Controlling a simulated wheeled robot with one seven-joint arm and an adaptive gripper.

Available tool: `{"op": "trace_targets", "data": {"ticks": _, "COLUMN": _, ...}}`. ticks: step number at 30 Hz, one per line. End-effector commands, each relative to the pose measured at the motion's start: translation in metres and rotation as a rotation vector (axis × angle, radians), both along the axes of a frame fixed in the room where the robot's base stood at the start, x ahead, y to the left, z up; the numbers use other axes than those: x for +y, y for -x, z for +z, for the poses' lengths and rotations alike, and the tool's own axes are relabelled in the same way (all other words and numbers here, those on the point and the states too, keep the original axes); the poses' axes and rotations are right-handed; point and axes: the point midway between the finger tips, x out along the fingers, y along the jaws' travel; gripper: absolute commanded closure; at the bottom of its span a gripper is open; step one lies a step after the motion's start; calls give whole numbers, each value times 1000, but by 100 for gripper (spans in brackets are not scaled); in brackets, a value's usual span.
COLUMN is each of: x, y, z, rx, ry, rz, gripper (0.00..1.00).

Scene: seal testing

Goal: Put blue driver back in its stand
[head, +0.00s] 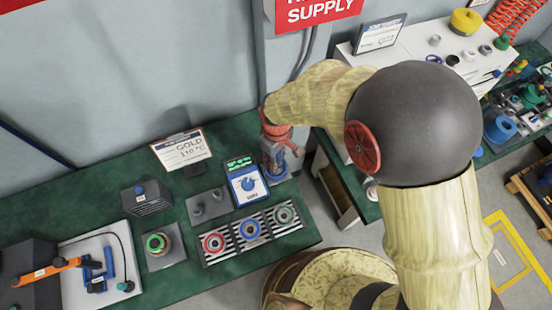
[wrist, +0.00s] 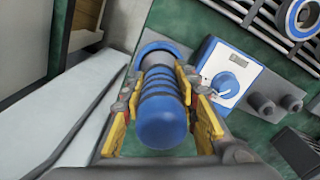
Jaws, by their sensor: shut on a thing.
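The blue driver (wrist: 165,115) has a thick ribbed blue handle with a rounded end. In the wrist view it lies between the yellow-padded fingers of my gripper (wrist: 160,100), which are shut on it. A grey and blue ring-shaped part (wrist: 158,50) shows at its far end; I cannot tell whether this is the stand or part of the driver. In the head view my gripper (head: 277,150) points down over the right end of the green bench, beside the white meter, with blue (head: 276,174) showing below it. The driver's lower end is hidden.
The white meter with a blue knob (head: 247,186) stands close to the left of my gripper. A striped plate with red, blue and green rings (head: 250,236) lies in front. A sign (head: 181,150) stands behind.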

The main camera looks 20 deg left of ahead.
Motion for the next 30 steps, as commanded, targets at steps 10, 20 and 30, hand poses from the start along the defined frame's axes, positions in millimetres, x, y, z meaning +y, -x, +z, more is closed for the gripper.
{"op": "trace_targets", "data": {"ticks": 10, "x": 0, "y": 0, "z": -1, "rx": -1, "ry": -1, "rz": 0, "gripper": 60}}
{"op": "trace_targets", "data": {"ticks": 20, "x": 0, "y": 0, "z": -1, "rx": 0, "ry": 0, "rz": 0, "gripper": 49}}
{"op": "trace_targets", "data": {"ticks": 30, "x": 0, "y": 0, "z": 10, "rx": 0, "ry": 0, "rz": 0, "gripper": 49}}
